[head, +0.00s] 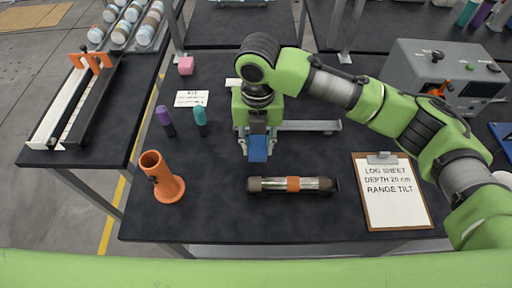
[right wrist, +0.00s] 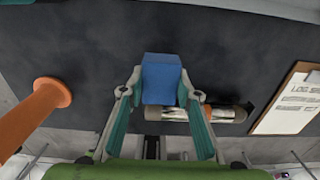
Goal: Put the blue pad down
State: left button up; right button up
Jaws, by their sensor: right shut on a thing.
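The blue pad (head: 258,150) is between the fingertips of my right gripper (head: 258,136), which is shut on it. It hangs at the lower end of the gripper over the dark table (head: 220,220). In the right wrist view the pad (right wrist: 161,80) sits between the two teal-lined fingers and sticks out past their tips. I cannot tell whether its underside touches the table. My left gripper is not in view.
A metal cylinder with an orange band (head: 292,184) lies just in front of the pad. An orange tube stand (head: 160,177) is at left, near purple (head: 164,120) and teal (head: 200,119) markers. A clipboard (head: 391,192) lies at right. Bare table lies between stand and cylinder.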

aim_at(256, 150)
jog(key=shift+w+a+f, duration=0.15)
jog(key=shift+w+f, duration=0.25)
jog(key=shift+f, duration=0.1)
jog(key=f, duration=0.1)
jog(key=f+p, duration=0.1)
jog(key=f, duration=0.1)
jog(key=shift+w, duration=0.2)
jog(key=shift+f, duration=0.3)
jog(key=shift+f, duration=0.2)
jog(key=o, duration=1)
jog(key=shift+r, duration=0.15)
